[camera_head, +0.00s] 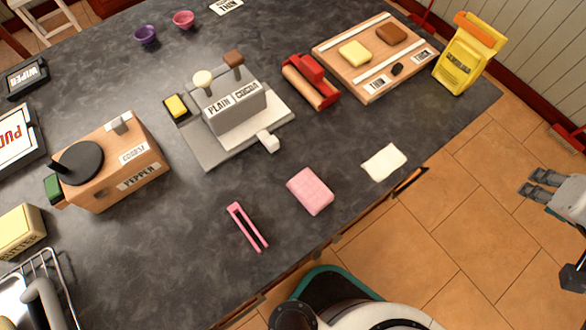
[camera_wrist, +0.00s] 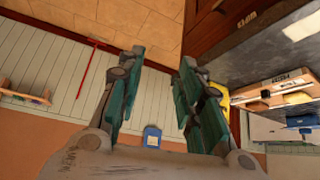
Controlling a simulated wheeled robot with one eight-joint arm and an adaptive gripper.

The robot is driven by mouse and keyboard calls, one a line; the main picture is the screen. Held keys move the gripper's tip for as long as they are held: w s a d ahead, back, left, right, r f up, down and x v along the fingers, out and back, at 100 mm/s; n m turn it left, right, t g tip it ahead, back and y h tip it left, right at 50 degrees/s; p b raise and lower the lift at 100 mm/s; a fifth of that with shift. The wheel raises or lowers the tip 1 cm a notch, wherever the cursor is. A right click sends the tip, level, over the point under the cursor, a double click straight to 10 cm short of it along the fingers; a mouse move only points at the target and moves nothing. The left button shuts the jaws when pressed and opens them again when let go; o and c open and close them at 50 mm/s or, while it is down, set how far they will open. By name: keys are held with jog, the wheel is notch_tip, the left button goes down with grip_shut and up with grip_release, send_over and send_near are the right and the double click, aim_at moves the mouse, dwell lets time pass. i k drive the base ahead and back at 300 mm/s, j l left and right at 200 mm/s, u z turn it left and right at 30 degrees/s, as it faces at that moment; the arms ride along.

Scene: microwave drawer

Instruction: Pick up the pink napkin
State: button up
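The pink napkin (camera_head: 310,191) is a thick, folded-looking pink rectangle. It lies flat on the dark countertop near the front edge, between pink tongs (camera_head: 247,227) and a white napkin (camera_head: 384,163). My gripper (camera_head: 539,184) is at the right edge of the head view, off the counter over the tiled floor, well apart from the pink napkin. In the wrist view my gripper (camera_wrist: 158,82) has its two teal-padded fingers spread with nothing between them. I do not see the pink napkin in the wrist view.
A wooden pepper box (camera_head: 111,160) is at left. The counter immediately around the pink napkin is clear. A drawer handle (camera_head: 411,181) sticks out at the front.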

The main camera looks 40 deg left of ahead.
aim_at(313, 193)
jog(key=l+u, duration=0.1)
jog(key=u, duration=1.9)
jog(key=k+j+u, duration=0.2)
jog(key=k, duration=0.15)
jog(key=k+j+u, duration=0.25)
jog(key=k+l, duration=0.05)
jog(key=l, duration=0.05)
